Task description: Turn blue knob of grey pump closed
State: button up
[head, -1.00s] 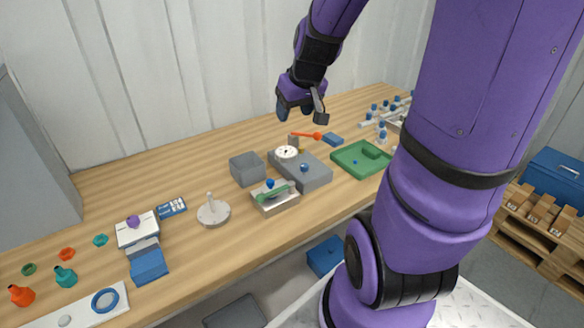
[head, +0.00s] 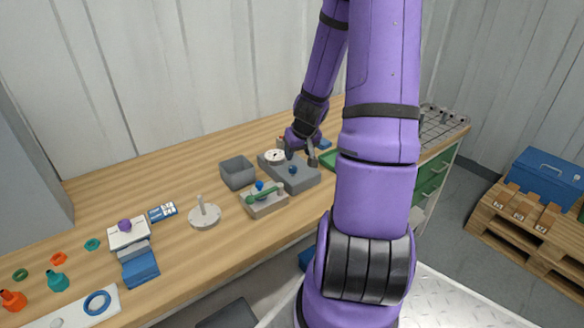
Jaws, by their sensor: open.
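The grey pump (head: 299,180) is a flat grey block on the wooden bench, with a white round gauge (head: 275,156) at its back left. Its blue knob (head: 292,169) stands on its top. My gripper (head: 301,157) is open and hangs just above the pump, its fingers on either side of and slightly behind the knob as seen here. I cannot tell whether a finger touches the knob.
A beige block with a green handle and blue knob (head: 262,200) stands in front left of the pump. An open grey box (head: 238,172) is left of it. A green tray (head: 329,160) is partly hidden behind my arm. The bench's back left is clear.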

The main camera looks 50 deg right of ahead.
aim_at(293, 168)
jog(key=shift+x, duration=4.45)
jog(key=shift+c, duration=0.2)
jog(key=shift+r, duration=0.1)
jog(key=c, duration=0.9)
